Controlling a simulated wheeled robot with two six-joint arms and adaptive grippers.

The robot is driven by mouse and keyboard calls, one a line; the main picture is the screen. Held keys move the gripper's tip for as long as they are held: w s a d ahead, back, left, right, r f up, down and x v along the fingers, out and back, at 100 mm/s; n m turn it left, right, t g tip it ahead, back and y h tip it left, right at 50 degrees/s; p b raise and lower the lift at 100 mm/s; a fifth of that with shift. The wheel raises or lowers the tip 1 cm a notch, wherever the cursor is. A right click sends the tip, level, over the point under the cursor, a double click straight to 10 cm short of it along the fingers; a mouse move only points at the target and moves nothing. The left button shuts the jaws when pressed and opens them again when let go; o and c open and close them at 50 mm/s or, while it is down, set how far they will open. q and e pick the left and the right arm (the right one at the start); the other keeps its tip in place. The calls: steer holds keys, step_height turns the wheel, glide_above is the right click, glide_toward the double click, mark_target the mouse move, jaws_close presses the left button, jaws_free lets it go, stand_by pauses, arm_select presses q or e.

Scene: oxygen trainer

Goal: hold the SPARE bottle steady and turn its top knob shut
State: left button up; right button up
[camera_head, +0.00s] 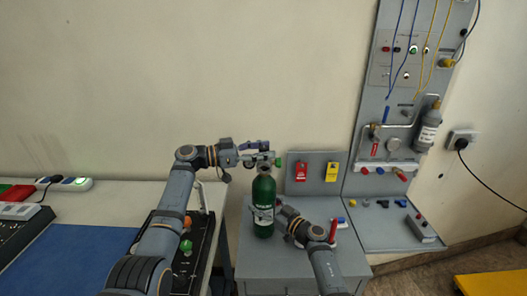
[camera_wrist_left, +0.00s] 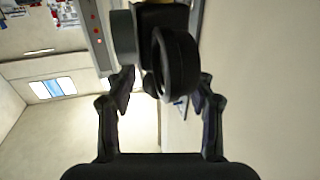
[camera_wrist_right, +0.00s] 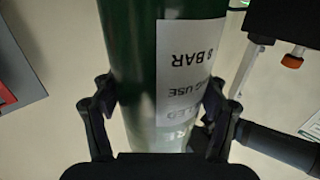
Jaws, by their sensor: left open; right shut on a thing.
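The green bottle (camera_head: 264,208) stands upright on the grey bench, with a white label on its side. My right gripper (camera_head: 279,213) is shut on the bottle's body from the right; the right wrist view shows a finger on each side of the bottle (camera_wrist_right: 135,60) and upside-down label text. My left gripper (camera_head: 262,151) is open at the bottle's top. In the left wrist view a black round knob (camera_wrist_left: 175,62) lies between its spread fingers, with visible gaps. Whether either finger touches the knob cannot be told. The label's full wording is not readable.
A grey panel (camera_head: 350,160) with gauges, hoses and a grey cylinder (camera_head: 428,130) stands to the right. A black case (camera_head: 195,250) with knobs lies left, beside a blue mat (camera_head: 75,255).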

mark_target(263, 148)
arm_select(q)
step_height(263, 148, up, 10)
steer(key=shift+f, duration=0.1)
stand_by(0.4)
arm_select(e)
steer(key=o, duration=1.9)
